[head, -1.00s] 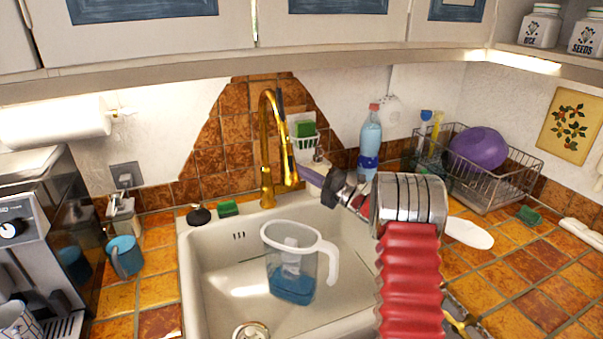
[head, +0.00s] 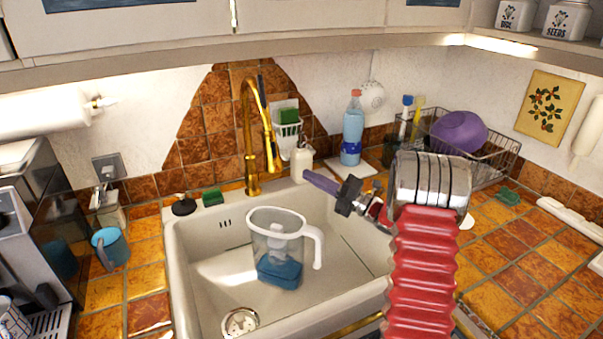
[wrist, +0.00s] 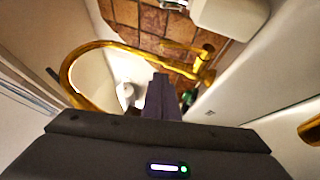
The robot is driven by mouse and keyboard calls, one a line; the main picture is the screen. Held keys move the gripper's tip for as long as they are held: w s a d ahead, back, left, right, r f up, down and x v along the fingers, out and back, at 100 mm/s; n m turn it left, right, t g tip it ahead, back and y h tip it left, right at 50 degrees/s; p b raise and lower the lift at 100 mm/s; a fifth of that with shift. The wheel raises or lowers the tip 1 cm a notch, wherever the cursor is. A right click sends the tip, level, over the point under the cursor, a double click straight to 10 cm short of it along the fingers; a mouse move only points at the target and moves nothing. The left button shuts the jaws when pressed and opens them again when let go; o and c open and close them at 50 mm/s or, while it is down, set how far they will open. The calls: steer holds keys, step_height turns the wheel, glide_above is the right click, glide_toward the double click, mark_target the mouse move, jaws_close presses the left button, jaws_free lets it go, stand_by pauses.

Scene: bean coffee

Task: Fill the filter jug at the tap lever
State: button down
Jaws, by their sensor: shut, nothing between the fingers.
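The clear filter jug (head: 280,248) with a white rim and handle stands upright in the sink. Its lower part is blue; I cannot tell whether that is water. The brass tap (head: 250,150) rises behind the sink, its spout end above and behind the jug; no stream shows. In the wrist view the tap (wrist: 75,72) arches at the left, and a thin brass lever (wrist: 180,46) sticks out from its body. My gripper (head: 308,175), with purple fingers, is shut and empty, right of the tap and above the sink's back right. It also shows in the wrist view (wrist: 163,78).
The white sink (head: 180,290) has a drain at front left. A soap dispenser (head: 301,160), a blue-based bottle (head: 353,130) and a dish rack (head: 490,160) stand behind and right. A coffee machine (head: 30,220) and blue mug (head: 110,250) are left.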

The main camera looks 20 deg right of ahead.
steer(key=shift+s+d+f, duration=0.1)
steer(key=shift+s+d, duration=0.15)
steer(key=shift+s, duration=0.15)
steer(key=shift+r, duration=0.2)
step_height(320, 180, up, 5)
steer(key=shift+f, duration=0.15)
stand_by(0.6)
stand_by(0.4)
